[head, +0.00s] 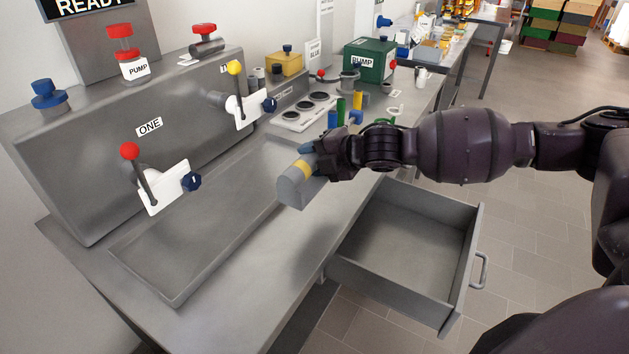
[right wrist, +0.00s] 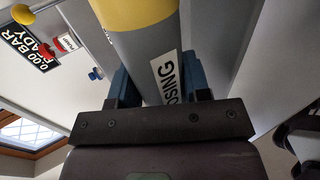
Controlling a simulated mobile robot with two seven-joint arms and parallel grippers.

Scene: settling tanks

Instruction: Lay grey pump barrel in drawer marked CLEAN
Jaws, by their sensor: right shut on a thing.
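A grey barrel (head: 292,189) with a yellow band is held in my right gripper (head: 318,160), above the steel bench. In the right wrist view, the barrel (right wrist: 150,50) lies between the two blue fingers (right wrist: 160,85), which are shut on it; a white label on it shows the letters "OSING". An open drawer (head: 474,232) juts out from the bench front, to the right of and below the barrel. Its inside looks empty, and no CLEAN marking shows. My left gripper is out of view.
The grey housing (head: 70,180) marked ONE stands behind a shallow bench tray (head: 176,300), with two levers on white plates. A white block with round holes (head: 304,112), small coloured parts and a green PUMP box (head: 370,60) stand further along. Tiled floor lies beyond the drawer.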

